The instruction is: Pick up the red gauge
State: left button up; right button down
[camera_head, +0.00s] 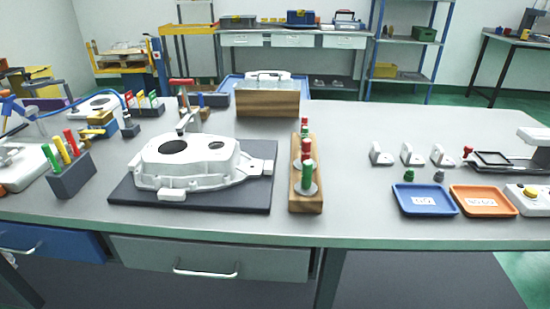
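Several things with red handles are in view, and I cannot tell which one is the red gauge. A wooden stand (306,204) at the middle of the table holds a row of upright red and green gauges, with a red one (306,147) behind a green-handled one (307,172). A dark block (73,180) at the left holds a green handle (50,157), a yellow handle (62,149) and a red handle (71,139). A smaller dark block farther back also holds coloured handles, one of them red (141,98). Neither of my grippers is in view.
A white casting (190,172) lies on a dark plate (240,201) left of the wooden stand. A blue tray (425,211) and an orange tray (482,213) lie at the right. Table between stand and trays is clear.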

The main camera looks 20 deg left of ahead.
aim_at(306, 143)
jog(key=k, duration=1.3)
jog(key=z, duration=0.5)
jog(key=i, duration=1.7)
jog(key=u, duration=0.6)
